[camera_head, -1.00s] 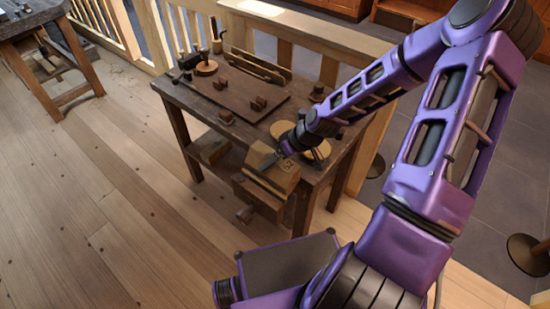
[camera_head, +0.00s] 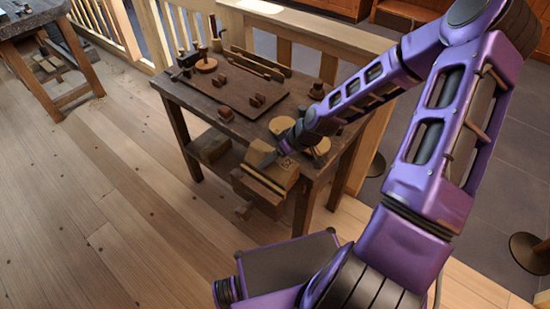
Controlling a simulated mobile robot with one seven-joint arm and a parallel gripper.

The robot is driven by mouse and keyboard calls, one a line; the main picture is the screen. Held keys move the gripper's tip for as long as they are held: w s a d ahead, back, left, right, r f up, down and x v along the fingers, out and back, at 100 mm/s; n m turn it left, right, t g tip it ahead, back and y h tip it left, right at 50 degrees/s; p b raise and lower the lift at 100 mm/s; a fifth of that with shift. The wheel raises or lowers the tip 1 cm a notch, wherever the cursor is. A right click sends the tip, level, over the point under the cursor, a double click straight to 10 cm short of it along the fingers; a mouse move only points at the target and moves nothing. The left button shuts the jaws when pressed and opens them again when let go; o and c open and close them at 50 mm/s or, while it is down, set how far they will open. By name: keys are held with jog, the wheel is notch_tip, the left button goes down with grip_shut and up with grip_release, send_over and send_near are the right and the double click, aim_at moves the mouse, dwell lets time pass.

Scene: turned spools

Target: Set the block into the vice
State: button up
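The vice (camera_head: 256,192) is a wooden vice on the front right edge of the dark workbench (camera_head: 222,130), with a pale strip along its jaws. A light wooden piece with a dark square mark (camera_head: 288,166) sits at the top of the vice; I cannot tell for sure whether it is the block or part of the vice. My gripper (camera_head: 271,158) reaches down from the right, directly over this piece. Its fingers are small and dark, and their opening and any grip on the piece cannot be made out.
A dark board (camera_head: 225,90) with small brown brackets (camera_head: 257,100) covers the bench middle. A dark turned knob (camera_head: 317,91) stands near my forearm. A railing runs behind. Floor in front is clear.

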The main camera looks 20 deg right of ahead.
aim_at(268, 154)
jog(key=shift+s+f+b, duration=0.25)
jog(key=shift+s+f, duration=0.2)
jog(key=shift+f, duration=0.35)
jog(key=shift+s+f+b, duration=0.25)
jog(key=shift+s+f, duration=0.15)
jog(key=shift+f, duration=0.35)
jog(key=shift+a, duration=0.1)
jog(key=o, duration=1.6)
jog(key=shift+c, duration=0.2)
jog(key=shift+w+r+g+p, duration=0.15)
jog(key=shift+w+r+p, duration=0.1)
jog(key=shift+r+p, duration=0.65)
jog(key=shift+w+r+g+p, duration=0.15)
jog(key=shift+w+r+p, duration=0.1)
jog(key=shift+r+p, duration=1.25)
jog(key=shift+r, duration=0.05)
jog(key=shift+w+d+r+p, duration=0.1)
jog(key=shift+r+p, duration=0.25)
jog(key=shift+r, duration=0.45)
jog(key=shift+w+d+r+p, duration=0.1)
jog(key=shift+r+p, duration=0.25)
jog(key=shift+r, duration=0.4)
